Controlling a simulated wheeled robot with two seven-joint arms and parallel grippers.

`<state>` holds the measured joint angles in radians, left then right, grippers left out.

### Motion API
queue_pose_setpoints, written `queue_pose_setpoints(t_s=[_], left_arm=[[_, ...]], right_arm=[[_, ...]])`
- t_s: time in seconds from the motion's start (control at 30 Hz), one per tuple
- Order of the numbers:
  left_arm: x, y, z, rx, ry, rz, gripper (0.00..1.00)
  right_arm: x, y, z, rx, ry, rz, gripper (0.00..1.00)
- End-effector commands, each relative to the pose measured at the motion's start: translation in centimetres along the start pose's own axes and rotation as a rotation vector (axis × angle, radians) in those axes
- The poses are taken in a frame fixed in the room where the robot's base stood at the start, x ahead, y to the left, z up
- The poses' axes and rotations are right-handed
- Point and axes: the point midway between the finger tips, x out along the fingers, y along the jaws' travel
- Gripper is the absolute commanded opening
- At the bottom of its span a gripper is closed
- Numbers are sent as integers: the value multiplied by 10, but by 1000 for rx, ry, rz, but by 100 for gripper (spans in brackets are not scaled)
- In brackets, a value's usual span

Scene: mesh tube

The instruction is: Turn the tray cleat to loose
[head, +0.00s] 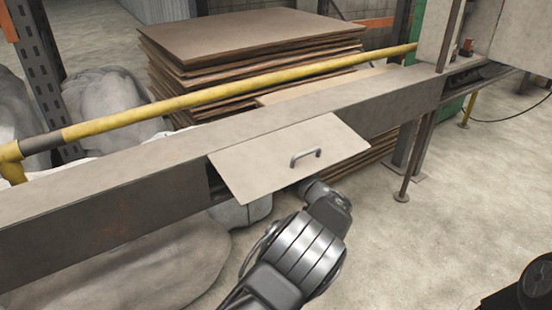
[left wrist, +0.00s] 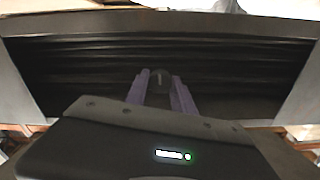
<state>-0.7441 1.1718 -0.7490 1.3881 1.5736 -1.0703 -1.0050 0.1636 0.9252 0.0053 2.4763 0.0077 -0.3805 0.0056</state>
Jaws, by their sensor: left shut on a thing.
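In the left wrist view my left gripper (left wrist: 159,80) has its two purple fingers shut on a small dark piece, which looks like the tray cleat (left wrist: 158,92). The cleat has a short pale mark on it, but its turned position is hard to read. Behind it is a dark, ridged opening (left wrist: 240,62) in the grey beam. In the head view my left arm reaches up from the bottom to under the raised flap (head: 245,172), which hides the gripper and the cleat. My right gripper is not in view.
The flap has a grey handle (head: 305,156) and sticks out from the long beam (head: 90,195). A yellow rail (head: 230,90) runs behind the beam. Stacked boards (head: 250,40) and pale sacks (head: 105,95) stand behind.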

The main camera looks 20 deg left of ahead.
Motion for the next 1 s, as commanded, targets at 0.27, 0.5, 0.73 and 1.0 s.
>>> queue_pose_setpoints(t_s=[0.27, 0.5, 0.73, 1.0], left_arm=[[0, 0, 1, -143, -4, 0, 0], [0, 0, 2, -323, -4, -1, 0], [0, 0, 2, -478, -3, 0, 0], [0, 0, 1, -571, -3, 1, 0]], right_arm=[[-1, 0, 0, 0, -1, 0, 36], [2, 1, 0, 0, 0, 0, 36], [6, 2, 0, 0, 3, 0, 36], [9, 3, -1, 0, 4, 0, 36]])
